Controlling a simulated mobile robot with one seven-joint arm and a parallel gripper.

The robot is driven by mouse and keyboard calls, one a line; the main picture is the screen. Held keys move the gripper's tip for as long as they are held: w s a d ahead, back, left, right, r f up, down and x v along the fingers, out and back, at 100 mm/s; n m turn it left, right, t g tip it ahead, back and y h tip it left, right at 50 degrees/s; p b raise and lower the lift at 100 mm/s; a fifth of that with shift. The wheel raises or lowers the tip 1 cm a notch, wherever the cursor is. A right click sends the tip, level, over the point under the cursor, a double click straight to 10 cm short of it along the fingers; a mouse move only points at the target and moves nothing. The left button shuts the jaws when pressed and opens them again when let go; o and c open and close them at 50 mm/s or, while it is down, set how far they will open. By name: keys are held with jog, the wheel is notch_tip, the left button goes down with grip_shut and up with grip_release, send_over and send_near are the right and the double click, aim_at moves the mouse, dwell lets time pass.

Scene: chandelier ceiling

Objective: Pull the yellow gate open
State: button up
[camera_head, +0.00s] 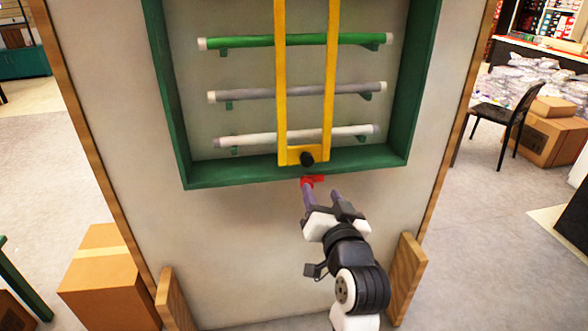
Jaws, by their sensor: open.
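The yellow gate (282,90) is a narrow frame of two upright bars joined by a bottom crossbar. It hangs in front of several horizontal rods inside a green wall frame (175,110). The gripper appears apart from the knob.
A green rod (260,41), a grey rod (250,94) and a white rod (250,138) run behind the gate. The pale panel (240,240) has wooden feet. A cardboard box (105,280) stands at left; a black chair (490,118) and boxes stand at right.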

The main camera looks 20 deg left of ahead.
aim_at(308, 162)
jog(key=p+x, duration=0.1)
jog(key=x, duration=0.3)
jog(key=p+x, duration=0.1)
jog(key=x, duration=0.4)
jog(key=f+p+x, duration=0.1)
jog(key=x, duration=0.3)
jog(key=shift+w+a, duration=0.1)
jog(key=shift+w, duration=0.3)
grip_shut()
